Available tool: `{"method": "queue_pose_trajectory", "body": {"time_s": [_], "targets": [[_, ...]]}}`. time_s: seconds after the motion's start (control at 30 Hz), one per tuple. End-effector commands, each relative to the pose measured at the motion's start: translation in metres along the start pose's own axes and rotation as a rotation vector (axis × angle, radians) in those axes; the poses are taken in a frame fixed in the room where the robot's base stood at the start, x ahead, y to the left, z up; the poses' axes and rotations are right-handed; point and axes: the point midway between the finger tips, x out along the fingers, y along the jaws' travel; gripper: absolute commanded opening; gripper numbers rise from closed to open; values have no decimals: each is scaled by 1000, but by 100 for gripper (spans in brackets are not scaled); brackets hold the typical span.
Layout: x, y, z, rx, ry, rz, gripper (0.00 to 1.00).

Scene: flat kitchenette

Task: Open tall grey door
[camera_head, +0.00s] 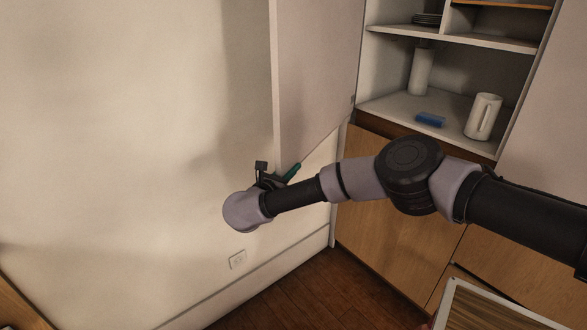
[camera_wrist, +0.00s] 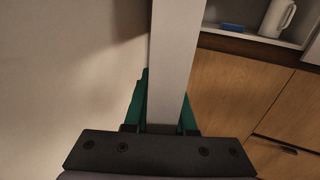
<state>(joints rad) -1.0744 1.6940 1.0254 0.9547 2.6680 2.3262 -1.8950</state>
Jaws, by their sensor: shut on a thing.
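The tall grey door (camera_head: 312,80) stands swung out from the cabinet on its left side, its free edge toward the wall. In the wrist view the door's edge (camera_wrist: 174,60) runs down between the two green fingers. My gripper (camera_head: 285,177) is at the lower free edge of the door. It also shows in the wrist view (camera_wrist: 162,105), with one finger on each side of the panel, shut on it. The fingertips are partly hidden behind the door and my wrist.
The open cabinet shows shelves (camera_head: 455,38) with plates (camera_head: 427,19), a white cylinder (camera_head: 422,72), a blue sponge-like block (camera_head: 430,120) and a white jug (camera_head: 483,116). Wooden cupboards (camera_head: 385,210) stand below. The bare wall (camera_head: 120,120) is close to the left of my gripper.

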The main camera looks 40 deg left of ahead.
Motion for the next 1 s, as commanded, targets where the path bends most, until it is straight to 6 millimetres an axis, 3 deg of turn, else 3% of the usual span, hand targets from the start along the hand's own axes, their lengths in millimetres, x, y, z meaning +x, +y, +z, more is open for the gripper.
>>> {"method": "queue_pose_trajectory", "body": {"time_s": [0.17,0.2,0.27,0.67,1.0], "targets": [[2,0,0,-2,-3,1,0],[2,0,0,-2,-3,1,35],[2,0,0,-2,-3,0,52],[-6,0,1,0,-2,2,52],[-69,1,1,0,-3,5,52]]}}
